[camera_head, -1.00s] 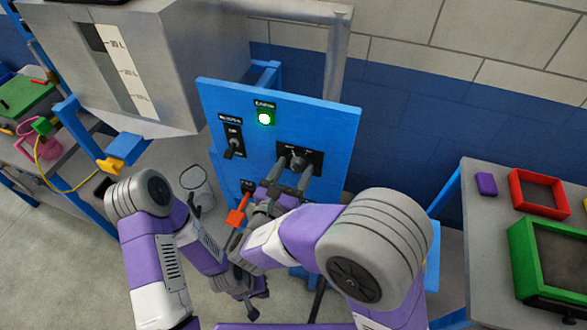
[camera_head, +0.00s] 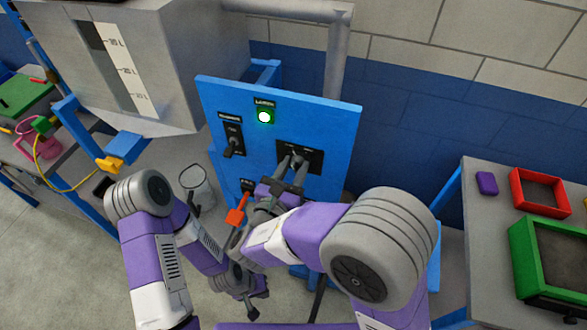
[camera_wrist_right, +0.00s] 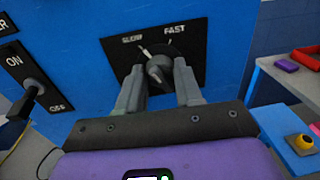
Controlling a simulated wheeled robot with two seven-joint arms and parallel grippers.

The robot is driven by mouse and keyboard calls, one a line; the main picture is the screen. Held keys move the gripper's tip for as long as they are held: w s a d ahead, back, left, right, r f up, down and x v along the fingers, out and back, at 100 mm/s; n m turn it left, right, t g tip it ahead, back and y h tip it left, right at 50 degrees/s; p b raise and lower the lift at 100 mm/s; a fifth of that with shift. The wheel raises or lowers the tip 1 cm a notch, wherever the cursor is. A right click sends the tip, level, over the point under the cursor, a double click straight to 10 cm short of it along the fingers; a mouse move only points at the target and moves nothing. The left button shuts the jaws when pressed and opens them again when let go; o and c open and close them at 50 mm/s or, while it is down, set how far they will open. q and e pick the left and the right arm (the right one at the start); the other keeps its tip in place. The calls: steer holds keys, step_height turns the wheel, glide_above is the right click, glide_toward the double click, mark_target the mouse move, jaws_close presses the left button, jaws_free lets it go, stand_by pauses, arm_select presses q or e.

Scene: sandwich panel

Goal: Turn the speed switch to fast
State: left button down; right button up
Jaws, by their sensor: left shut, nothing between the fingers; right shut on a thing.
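The speed switch is a round grey knob (camera_wrist_right: 158,70) on a black plate (camera_wrist_right: 112,50), labelled SLOW at left and FAST at right. The plate also shows on the blue panel in the head view (camera_head: 317,160), the knob there mostly hidden by my fingers. My right gripper (camera_wrist_right: 160,86) is shut on the knob, one finger on each side; it also shows in the head view (camera_head: 293,168). My left gripper (camera_head: 252,311) is shut and empty, low in front of the panel, away from the switch.
The blue panel (camera_head: 215,98) also carries a lit green lamp (camera_head: 265,117), an ON/OFF toggle (camera_head: 232,142) and a red-orange handle (camera_head: 236,216) below. A grey tank (camera_head: 185,60) stands at left. A table with red (camera_head: 515,190) and green trays (camera_head: 519,245) stands at right.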

steer(key=m+b, duration=0.4)
steer(key=b, duration=0.1)
steer(key=m+b, duration=0.5)
steer(key=b, duration=0.1)
steer(key=shift+d+f+y, duration=0.1)
steer(key=shift+f+y, duration=0.1)
steer(key=shift+y, duration=0.1)
steer(key=shift+r+m+b, duration=0.2)
steer(key=shift+m+b, duration=0.8)
steer(key=shift+b, duration=0.5)
steer(key=o, duration=1)
steer(key=shift+o, duration=0.2)
steer(key=shift+s, duration=0.1)
steer(key=v, duration=0.7)
steer(key=shift+s+r+p, duration=0.2)
steer(key=shift+p, duration=0.2)
